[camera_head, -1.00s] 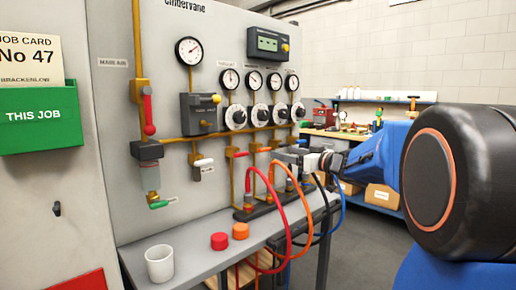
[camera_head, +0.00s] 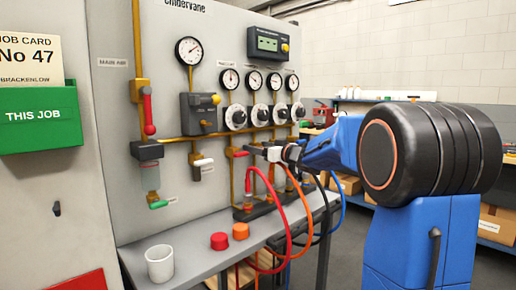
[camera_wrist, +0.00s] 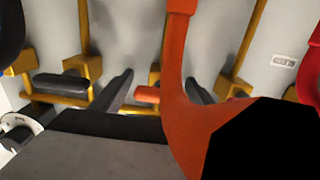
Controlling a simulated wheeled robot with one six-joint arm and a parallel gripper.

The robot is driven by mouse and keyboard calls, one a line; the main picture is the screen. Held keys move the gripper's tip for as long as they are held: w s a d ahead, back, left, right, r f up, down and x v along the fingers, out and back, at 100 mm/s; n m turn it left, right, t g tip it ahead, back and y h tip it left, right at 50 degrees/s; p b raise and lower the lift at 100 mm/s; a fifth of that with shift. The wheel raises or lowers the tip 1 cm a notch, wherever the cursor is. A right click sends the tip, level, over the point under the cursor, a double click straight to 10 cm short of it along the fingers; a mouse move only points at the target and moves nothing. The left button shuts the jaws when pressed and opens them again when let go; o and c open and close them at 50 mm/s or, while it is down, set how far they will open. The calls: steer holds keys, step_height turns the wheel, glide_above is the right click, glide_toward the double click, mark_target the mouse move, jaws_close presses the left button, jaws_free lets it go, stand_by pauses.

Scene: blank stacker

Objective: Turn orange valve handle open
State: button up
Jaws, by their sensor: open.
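The orange valve handle (camera_wrist: 147,95) is a short stub on a yellow pipe in the wrist view. It lies between the two dark fingers of my gripper (camera_wrist: 158,82), which are spread apart. I see no finger touching it. An orange hose (camera_wrist: 182,95) crosses in front and hides part of the right finger and the pipe. In the head view my gripper (camera_head: 268,152) is at the row of valves on the panel, and the orange handle there is too small and covered to make out clearly.
A red valve handle (camera_head: 240,154) is just left of my gripper. Red (camera_head: 287,212) and orange (camera_head: 309,215) hoses loop below it. In the wrist view a black handle (camera_wrist: 62,84) is on the left pipe. A white cup (camera_head: 159,264) stands on the bench.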

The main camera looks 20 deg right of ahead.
steer(key=shift+w, duration=0.15)
steer(key=c, duration=1.1)
steer(key=shift+o, duration=0.2)
